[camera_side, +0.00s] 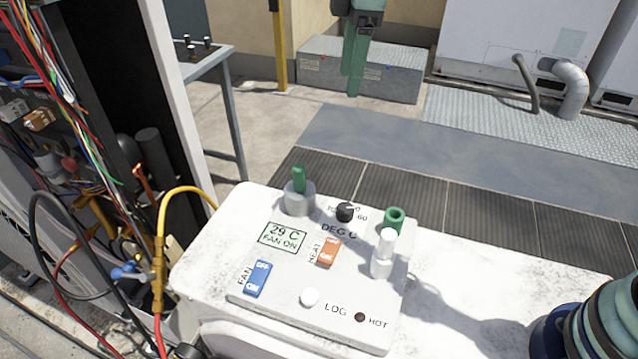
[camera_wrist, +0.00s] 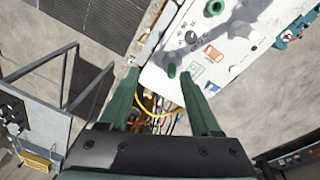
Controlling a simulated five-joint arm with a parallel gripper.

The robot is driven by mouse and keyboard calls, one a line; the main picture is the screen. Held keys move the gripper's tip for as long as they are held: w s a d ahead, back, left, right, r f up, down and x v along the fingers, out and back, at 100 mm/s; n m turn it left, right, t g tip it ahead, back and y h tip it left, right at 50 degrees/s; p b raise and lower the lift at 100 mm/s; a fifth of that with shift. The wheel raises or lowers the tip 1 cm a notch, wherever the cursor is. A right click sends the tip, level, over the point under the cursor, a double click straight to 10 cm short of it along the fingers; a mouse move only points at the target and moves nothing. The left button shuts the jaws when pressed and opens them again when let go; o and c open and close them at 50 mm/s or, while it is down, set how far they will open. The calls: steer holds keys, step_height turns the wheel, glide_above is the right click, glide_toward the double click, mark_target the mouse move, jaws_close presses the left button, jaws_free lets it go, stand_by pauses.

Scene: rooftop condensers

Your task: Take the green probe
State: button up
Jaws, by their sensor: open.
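The green probe (camera_side: 299,178) stands upright in a grey round holder (camera_side: 300,200) at the back left corner of the white control panel. In the wrist view the probe (camera_wrist: 171,71) shows from above, between my finger tips in the picture, nearer the right one. My gripper (camera_side: 351,84) is open and empty. In the side view it hangs well above and behind the panel, apart from the probe. Its green fingers (camera_wrist: 160,74) point towards the panel's edge in the wrist view.
On the panel are a black knob (camera_side: 345,212), blue FAN switch (camera_side: 256,278), orange HEAT switch (camera_side: 326,251), white button (camera_side: 310,297) and a display (camera_side: 282,238) reading 29 C FAN ON. A green ring (camera_side: 394,218) and white post (camera_side: 383,255) stand right. A yellow hose (camera_side: 180,190) runs left.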

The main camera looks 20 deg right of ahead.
mark_target(299, 166)
steer(key=a+f+n, duration=0.1)
steer(key=a+f, duration=0.2)
steer(key=f, duration=0.1)
steer(key=w+a+f+n, duration=0.1)
steer(key=a+f+n, duration=0.1)
steer(key=f, duration=0.2)
steer(key=a+f+n+g, duration=0.1)
steer(key=a+f+n, duration=0.1)
steer(key=a+f, duration=0.1)
steer(key=shift+w+a+f+h, duration=0.15)
steer(key=shift+f, duration=0.3)
steer(key=shift+w+a+f+h, duration=0.1)
steer(key=shift+a+f+h, duration=0.05)
steer(key=shift+f, duration=0.3)
steer(key=shift+s+a+f, duration=0.1)
steer(key=shift+s+f, duration=0.1)
steer(key=shift+f, duration=1.15)
steer(key=shift+s+f, duration=0.15)
steer(key=shift+f, duration=1.15)
jaws_close()
